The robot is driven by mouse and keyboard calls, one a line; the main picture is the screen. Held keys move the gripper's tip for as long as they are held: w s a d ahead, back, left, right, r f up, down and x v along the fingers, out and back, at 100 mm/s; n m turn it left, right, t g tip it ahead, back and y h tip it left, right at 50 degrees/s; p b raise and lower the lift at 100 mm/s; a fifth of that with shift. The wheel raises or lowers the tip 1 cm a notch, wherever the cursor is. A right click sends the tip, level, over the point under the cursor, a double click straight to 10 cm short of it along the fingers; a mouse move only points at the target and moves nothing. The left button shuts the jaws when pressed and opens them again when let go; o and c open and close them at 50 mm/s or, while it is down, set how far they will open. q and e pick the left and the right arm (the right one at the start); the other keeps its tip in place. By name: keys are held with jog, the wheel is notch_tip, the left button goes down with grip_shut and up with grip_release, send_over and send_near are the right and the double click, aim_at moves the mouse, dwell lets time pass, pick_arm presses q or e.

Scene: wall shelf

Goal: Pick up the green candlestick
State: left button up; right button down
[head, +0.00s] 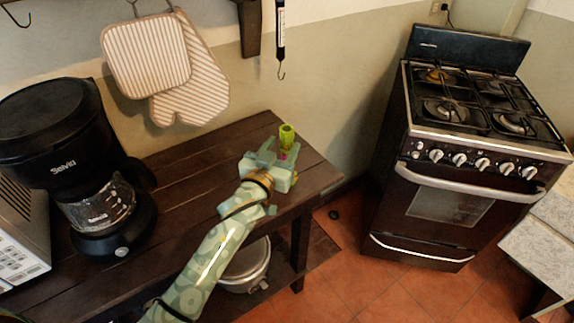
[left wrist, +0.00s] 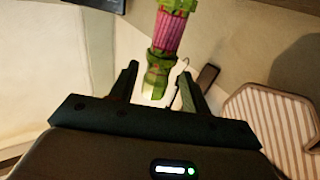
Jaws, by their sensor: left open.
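The green candlestick (head: 287,139) stands near the right end of the dark wooden shelf top. In the left wrist view the candlestick (left wrist: 172,35) is green with a pink ribbed middle, and its lower part lies between my two fingers. My left gripper (head: 278,162) is at the candlestick, coming from the front left, and hides its lower part in the head view. In the left wrist view the left gripper (left wrist: 158,88) is open, with a finger on either side of the candlestick. I cannot tell whether either finger touches it. My right gripper is not in view.
A black coffee maker (head: 88,170) stands on the left of the wooden top (head: 190,155), beside a microwave (head: 20,240). Striped mitts (head: 148,57) hang on the wall behind. A pot (head: 246,268) sits on the lower shelf. A stove (head: 460,150) stands to the right.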

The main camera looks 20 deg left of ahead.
aim_at(285, 145)
pick_arm(q)
jog(key=w, duration=0.3)
jog(key=shift+d+b, duration=0.2)
jog(key=shift+b, duration=0.1)
grip_shut()
jog(key=shift+r, duration=0.1)
